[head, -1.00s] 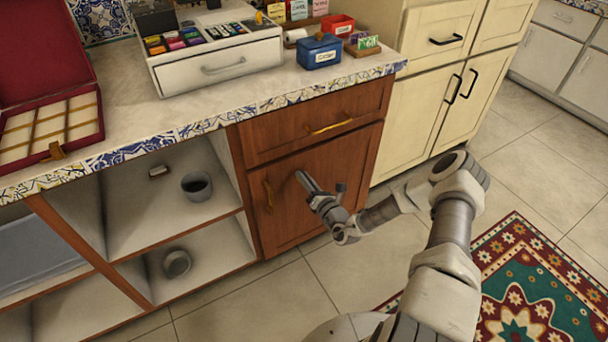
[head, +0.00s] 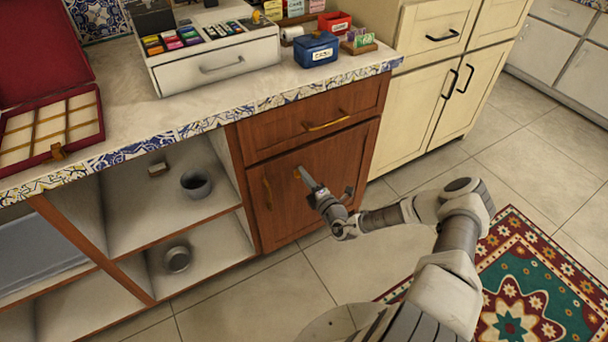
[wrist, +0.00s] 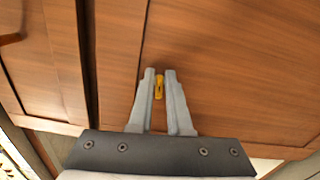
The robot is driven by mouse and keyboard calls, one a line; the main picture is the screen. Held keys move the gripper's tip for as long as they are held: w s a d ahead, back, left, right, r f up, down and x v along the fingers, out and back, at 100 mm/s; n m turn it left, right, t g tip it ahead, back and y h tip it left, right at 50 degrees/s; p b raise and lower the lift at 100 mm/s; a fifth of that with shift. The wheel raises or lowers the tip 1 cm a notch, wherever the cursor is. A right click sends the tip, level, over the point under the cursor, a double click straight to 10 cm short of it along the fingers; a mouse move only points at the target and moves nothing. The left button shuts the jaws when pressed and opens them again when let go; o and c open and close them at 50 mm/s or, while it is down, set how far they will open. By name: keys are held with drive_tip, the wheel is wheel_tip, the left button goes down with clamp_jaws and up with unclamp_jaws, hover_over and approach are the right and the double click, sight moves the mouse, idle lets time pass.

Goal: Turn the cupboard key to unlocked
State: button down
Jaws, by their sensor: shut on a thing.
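The cupboard door (head: 340,196) is brown wood and closed, below a drawer. A brass key (wrist: 159,82) shows between my fingertips in the wrist view, at the door's face. In the head view a bit of brass (head: 297,173) shows at the tip of my gripper (head: 302,173). My gripper, also in the wrist view (wrist: 160,76), is shut on the key, one finger on each side. The fingers hide part of the key, and I cannot tell how far it is turned. The door's brass handle (head: 267,194) is left of my gripper.
Open shelves (head: 150,222) with a dark cup (head: 196,185) and a pot (head: 177,258) are at left. The drawer above has a brass handle (head: 329,124). A patterned rug (head: 520,280) lies at right. The tiled floor before the cupboard is otherwise clear.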

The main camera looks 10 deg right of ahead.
drive_tip(key=shift+s+a+f+m, duration=0.1)
drive_tip(key=shift+a+m, duration=0.05)
drive_tip(key=shift+m, duration=0.45)
drive_tip(key=c, duration=0.9)
unclamp_jaws()
drive_tip(key=shift+c, duration=0.2)
drive_tip(key=p+v, duration=0.4)
drive_tip(key=v, duration=1.3)
drive_tip(key=shift+s, duration=0.15)
